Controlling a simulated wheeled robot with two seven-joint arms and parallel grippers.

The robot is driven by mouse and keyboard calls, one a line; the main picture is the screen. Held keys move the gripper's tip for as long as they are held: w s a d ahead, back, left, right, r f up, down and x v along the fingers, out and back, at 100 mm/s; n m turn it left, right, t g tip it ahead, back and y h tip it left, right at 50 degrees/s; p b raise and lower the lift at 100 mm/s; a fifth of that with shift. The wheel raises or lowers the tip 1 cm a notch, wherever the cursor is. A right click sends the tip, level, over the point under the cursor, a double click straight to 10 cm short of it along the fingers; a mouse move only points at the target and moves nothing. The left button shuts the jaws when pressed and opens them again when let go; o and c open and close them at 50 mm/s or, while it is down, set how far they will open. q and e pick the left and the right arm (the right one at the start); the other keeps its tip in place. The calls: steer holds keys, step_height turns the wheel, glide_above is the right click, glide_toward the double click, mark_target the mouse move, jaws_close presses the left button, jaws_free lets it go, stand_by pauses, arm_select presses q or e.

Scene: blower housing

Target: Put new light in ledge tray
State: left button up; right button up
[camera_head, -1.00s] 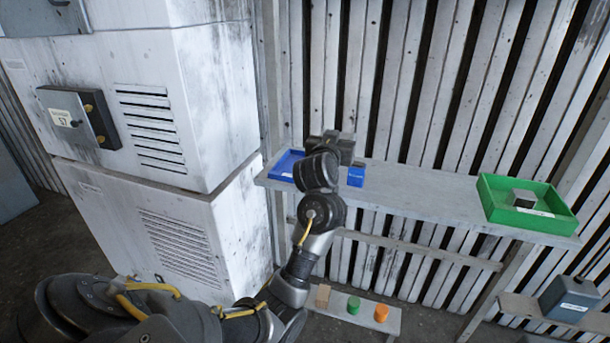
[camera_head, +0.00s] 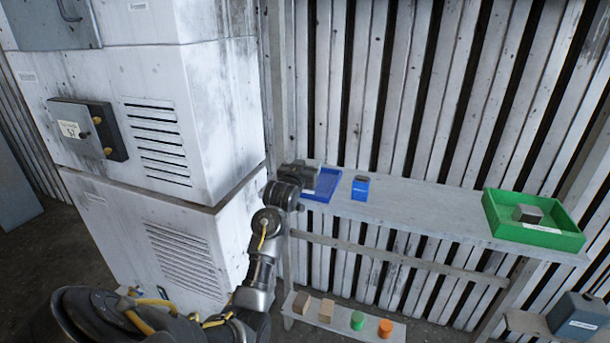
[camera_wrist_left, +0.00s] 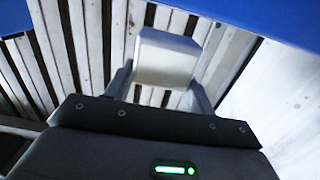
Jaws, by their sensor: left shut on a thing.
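A blue tray (camera_head: 330,188) sits at the left end of the grey ledge (camera_head: 420,202). My left gripper (camera_head: 318,178) is at the tray's left part, low over it. In the left wrist view my left gripper (camera_wrist_left: 165,75) is shut on a pale grey block-like piece (camera_wrist_left: 167,58), which sits between the two fingers. I take this piece to be the new light. Blue tray walls (camera_wrist_left: 270,18) show at the top of that view. The head view hides most of the piece, and whether it touches the tray floor cannot be told. My right gripper is not in view.
A blue block (camera_head: 361,188) stands right of the tray. A green tray (camera_head: 560,240) with a grey box (camera_head: 528,213) is at the ledge's right end. A white cabinet (camera_head: 215,110) stands close left. Small blocks sit on a low bench (camera_head: 340,327).

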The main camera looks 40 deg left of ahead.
arm_select(q)
steer(key=shift+a+f, duration=0.15)
steer(key=shift+f, duration=0.05)
steer(key=shift+a+f+p, duration=0.2)
steer(key=shift+f+p, duration=0.25)
steer(key=shift+f, duration=1.35)
steer(key=shift+f, duration=0.2)
steer(key=o, duration=1.1)
